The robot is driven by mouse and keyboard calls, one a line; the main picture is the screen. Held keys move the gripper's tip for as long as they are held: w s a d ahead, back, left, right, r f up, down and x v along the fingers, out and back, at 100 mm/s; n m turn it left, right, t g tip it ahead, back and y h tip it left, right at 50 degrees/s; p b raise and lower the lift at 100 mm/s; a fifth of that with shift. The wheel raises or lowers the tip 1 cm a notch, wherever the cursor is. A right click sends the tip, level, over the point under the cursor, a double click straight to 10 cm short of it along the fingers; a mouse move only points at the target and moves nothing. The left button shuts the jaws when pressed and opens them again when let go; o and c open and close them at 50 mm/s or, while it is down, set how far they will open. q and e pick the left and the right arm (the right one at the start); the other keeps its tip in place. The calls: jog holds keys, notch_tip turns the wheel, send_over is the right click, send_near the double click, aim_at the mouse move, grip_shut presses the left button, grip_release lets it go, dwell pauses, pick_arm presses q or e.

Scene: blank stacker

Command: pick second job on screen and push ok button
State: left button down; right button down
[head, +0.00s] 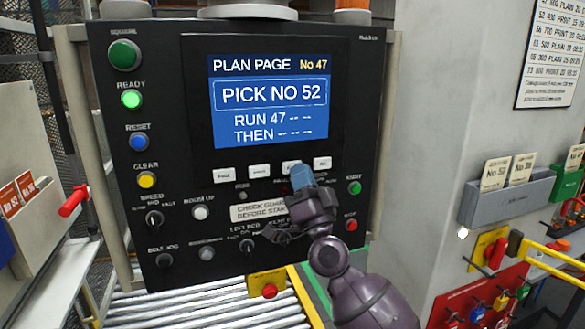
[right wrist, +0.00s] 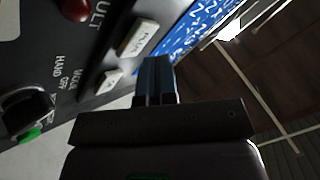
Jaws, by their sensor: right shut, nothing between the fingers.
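My left gripper is out of view.
A green lit button (head: 131,99), a blue button (head: 138,142) and a yellow button (head: 147,180) line the panel's left side. A green button (head: 355,187) and a red button (head: 351,225) sit right of my gripper. Rollers (head: 210,308) run below.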

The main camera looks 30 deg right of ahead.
jog(key=shift+w+d, duration=0.1)
jog(key=shift+w, duration=0.2)
dwell(0.4)
jog(key=shift+w, duration=0.35)
jog(key=shift+s, duration=0.15)
dwell(0.6)
jog(key=shift+s+p, duration=0.5)
jog(key=shift+s, duration=0.15)
jog(key=shift+s+a+p, duration=0.25)
jog(key=shift+s+p, duration=0.05)
jog(key=shift+s, duration=0.5)
jog(key=shift+s+a+p, duration=0.2)
jog(key=shift+s+p, duration=0.1)
jog(key=shift+s, duration=0.55)
jog(key=shift+s+a+p, duration=0.25)
jog(key=shift+s+p, duration=0.05)
jog(key=shift+s, duration=0.5)
